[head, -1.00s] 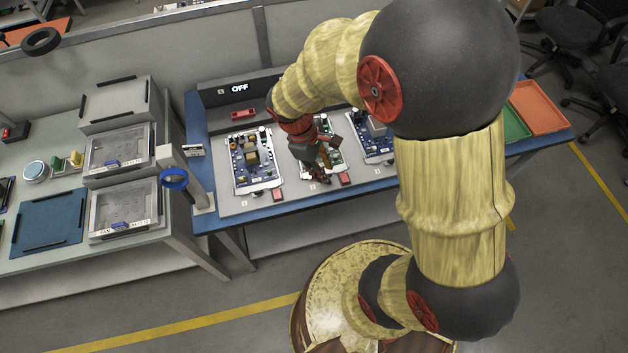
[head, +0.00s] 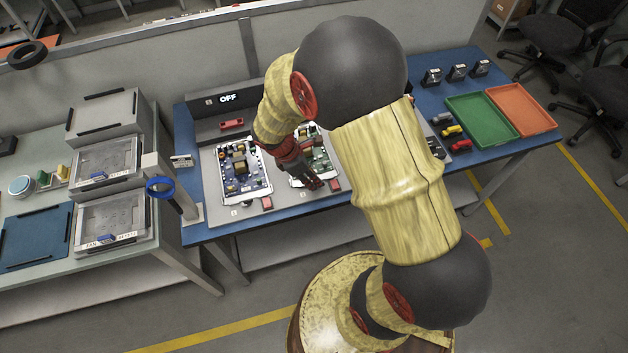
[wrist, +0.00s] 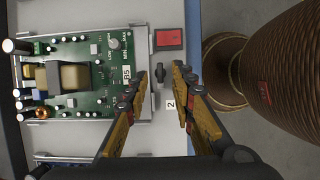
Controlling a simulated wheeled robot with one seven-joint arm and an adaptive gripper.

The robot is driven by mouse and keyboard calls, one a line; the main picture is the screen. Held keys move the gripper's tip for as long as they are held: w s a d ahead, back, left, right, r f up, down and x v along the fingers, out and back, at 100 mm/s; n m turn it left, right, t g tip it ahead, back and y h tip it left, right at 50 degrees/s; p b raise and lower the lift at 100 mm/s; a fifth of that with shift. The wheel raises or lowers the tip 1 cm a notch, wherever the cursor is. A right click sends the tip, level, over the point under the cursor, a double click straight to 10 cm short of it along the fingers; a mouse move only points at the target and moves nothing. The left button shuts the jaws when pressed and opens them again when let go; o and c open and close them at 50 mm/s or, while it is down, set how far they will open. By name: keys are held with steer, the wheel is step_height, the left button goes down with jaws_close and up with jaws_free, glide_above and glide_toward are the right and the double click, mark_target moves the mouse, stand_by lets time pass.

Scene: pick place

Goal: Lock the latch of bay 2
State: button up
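The bay 2 green circuit board (head: 318,160) lies on the grey panel, partly covered by my arm in the head view. In the wrist view the board (wrist: 75,85) fills the left side. A small dark latch knob (wrist: 160,73) stands at the board's front edge, beside the label "2" (wrist: 170,104). It looks turned along that edge. My gripper (wrist: 160,72) is open, with one fingertip on each side of the knob. I cannot tell whether they touch it. In the head view my gripper (head: 313,183) is low over the front of bay 2, hiding the latch.
A red block (wrist: 169,39) is close to the knob. The bay 1 board (head: 241,170) is to the left with its own red block (head: 267,203). A display reads OFF (head: 228,98). Green (head: 482,121) and orange (head: 521,110) trays stand far right. My arm hides bay 3.

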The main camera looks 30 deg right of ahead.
steer(key=shift+s+d+f, duration=0.1)
steer(key=shift+d+f, duration=0.1)
steer(key=shift+f, duration=0.4)
steer(key=c, duration=0.3)
jaws_close()
